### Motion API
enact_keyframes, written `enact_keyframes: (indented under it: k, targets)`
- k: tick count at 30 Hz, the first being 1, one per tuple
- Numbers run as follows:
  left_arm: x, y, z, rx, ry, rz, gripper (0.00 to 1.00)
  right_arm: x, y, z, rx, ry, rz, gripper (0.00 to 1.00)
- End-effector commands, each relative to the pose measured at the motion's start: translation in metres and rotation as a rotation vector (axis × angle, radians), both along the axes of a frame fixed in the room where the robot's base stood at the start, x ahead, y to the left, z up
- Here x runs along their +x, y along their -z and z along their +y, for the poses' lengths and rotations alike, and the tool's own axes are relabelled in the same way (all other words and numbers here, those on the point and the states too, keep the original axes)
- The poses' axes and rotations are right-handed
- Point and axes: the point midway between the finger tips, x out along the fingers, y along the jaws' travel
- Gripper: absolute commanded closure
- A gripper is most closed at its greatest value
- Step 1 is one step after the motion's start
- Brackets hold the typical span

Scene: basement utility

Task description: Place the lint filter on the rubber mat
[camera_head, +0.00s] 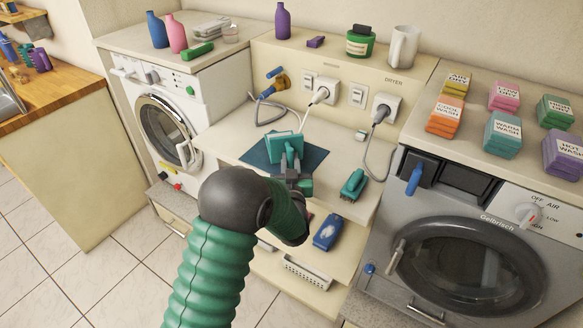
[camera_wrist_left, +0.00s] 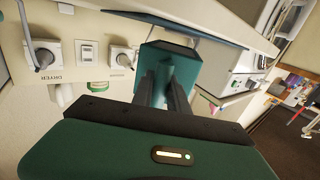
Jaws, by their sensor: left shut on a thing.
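In the left wrist view the filter (camera_wrist_left: 160,58) shows as a teal block at the tips of the dark fingers (camera_wrist_left: 166,85). I cannot clearly tell whether it touches the mat. The gripper and filter hide part of the mat. My right gripper is not in view.
A green-handled tool (camera_head: 353,185) lies right of the mat. A blue item (camera_head: 328,232) sits on the lower shelf. Two plugged cables (camera_head: 382,107) run from the wall panel behind. A washer (camera_head: 165,125) stands left and a grey dryer (camera_head: 470,250) right.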

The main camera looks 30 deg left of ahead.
Motion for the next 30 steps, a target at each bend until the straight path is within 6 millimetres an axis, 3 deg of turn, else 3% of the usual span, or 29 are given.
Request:
enact_keyframes:
  k: [3, 6, 9, 18, 19, 24, 30]
  targets:
    - [0.012, 0.000, 0.003, 0.002, 0.001, -0.003, 1.00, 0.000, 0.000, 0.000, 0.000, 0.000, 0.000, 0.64]
    - [0.010, 0.024, -0.001, 0.003, 0.002, 0.003, 1.00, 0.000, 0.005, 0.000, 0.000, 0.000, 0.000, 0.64]
    - [0.010, 0.035, -0.001, 0.004, 0.002, -0.001, 1.00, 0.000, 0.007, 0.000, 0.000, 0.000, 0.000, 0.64]
    - [0.010, 0.039, 0.002, 0.001, 0.002, -0.003, 1.00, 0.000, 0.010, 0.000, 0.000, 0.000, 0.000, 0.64]
    - [0.009, 0.039, 0.002, 0.000, 0.002, -0.001, 0.79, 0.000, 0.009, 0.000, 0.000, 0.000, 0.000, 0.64]
    - [0.010, 0.038, 0.001, 0.000, 0.002, -0.001, 0.59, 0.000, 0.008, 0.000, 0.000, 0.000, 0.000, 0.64]
    - [0.010, 0.037, 0.000, 0.001, 0.002, 0.000, 0.59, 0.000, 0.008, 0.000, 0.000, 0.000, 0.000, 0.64]
